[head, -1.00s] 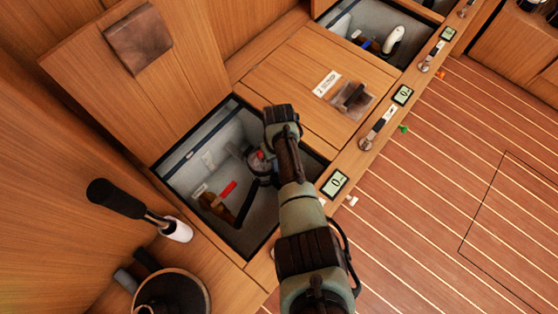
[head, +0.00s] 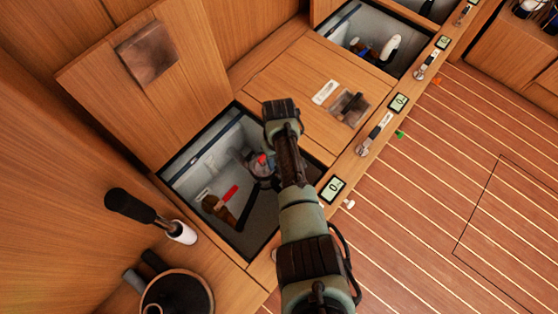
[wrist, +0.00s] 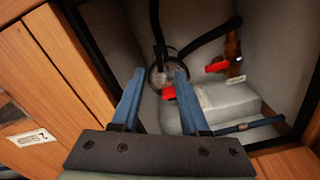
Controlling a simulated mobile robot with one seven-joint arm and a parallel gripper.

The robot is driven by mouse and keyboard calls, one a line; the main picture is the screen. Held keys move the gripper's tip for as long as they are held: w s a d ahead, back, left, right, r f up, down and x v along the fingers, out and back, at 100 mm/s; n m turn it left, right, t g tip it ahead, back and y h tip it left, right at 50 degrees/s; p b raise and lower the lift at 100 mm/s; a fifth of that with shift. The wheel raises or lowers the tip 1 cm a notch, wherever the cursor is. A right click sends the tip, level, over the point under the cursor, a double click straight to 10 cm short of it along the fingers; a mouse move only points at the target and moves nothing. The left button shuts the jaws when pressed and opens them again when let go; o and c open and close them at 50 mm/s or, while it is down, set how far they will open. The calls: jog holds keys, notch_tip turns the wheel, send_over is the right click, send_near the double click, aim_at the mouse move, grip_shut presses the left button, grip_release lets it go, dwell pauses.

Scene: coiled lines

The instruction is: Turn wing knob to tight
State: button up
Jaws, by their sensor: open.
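A small red knob (wrist: 168,92), likely the wing knob, sits on a round dark-rimmed fitting (wrist: 157,74) inside the open locker. Its wing shape and setting are too small to tell. My gripper (wrist: 159,76) is open, its two blue fingers reaching toward the fitting. The knob shows between the fingers, nearer the right one; I cannot tell whether they touch it. In the head view the red knob (head: 262,159) shows just left of my arm, which hides the gripper and part of the fitting.
A red lever (wrist: 217,67) on a brass-coloured pipe and a pale tank (wrist: 225,103) are close by. Dark hoses (wrist: 210,36) rise from the fitting. The locker's rims surround the space; its raised lid (head: 145,85) stands behind. A black-handled tool (head: 140,212) is at left.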

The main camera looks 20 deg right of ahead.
notch_tip(320, 180, up, 7)
jog(key=p, duration=0.3)
jog(key=shift+r, duration=0.1)
dwell(0.4)
